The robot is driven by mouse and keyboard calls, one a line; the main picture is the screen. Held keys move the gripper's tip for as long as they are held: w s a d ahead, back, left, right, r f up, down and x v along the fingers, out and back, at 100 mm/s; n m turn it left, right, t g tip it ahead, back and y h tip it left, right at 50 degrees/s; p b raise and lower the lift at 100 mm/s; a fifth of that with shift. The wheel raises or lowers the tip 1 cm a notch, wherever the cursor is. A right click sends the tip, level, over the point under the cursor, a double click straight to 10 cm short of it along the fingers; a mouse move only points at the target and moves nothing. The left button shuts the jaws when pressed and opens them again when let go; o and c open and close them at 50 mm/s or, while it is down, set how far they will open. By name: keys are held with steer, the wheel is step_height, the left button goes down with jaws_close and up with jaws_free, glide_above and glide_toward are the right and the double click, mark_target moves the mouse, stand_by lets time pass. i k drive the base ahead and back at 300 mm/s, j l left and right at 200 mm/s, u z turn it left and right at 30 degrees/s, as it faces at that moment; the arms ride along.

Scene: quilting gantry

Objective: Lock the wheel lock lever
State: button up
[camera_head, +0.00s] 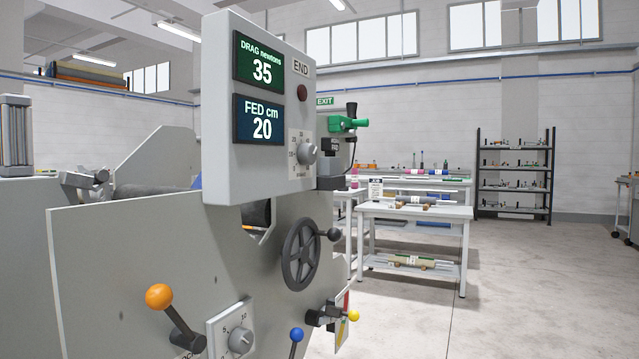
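A grey machine side panel (130,270) fills the left and lower part of the view. A dark spoked handwheel (300,255) with a black crank knob (334,235) is mounted on it. A lever with an orange knob (159,297) tilts up to the left, above a partly cut-off label. A blue-knobbed lever (296,336) is at the bottom edge. I cannot tell for certain which is the wheel lock lever. My gripper is not in view.
A control box (222,130) reads drag 35 newtons and fed 20 cm. A green and black device (345,125) is behind it. A dial (240,341) sits beside the orange-knobbed lever. A white workbench (415,211) and dark shelves (515,172) stand behind. Floor (540,290) at right is clear.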

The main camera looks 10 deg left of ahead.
mark_target(158, 297)
steer(key=j+u, duration=0.1)
steer(key=u, duration=0.8)
steer(key=j+u, duration=0.1)
steer(key=u, duration=0.35)
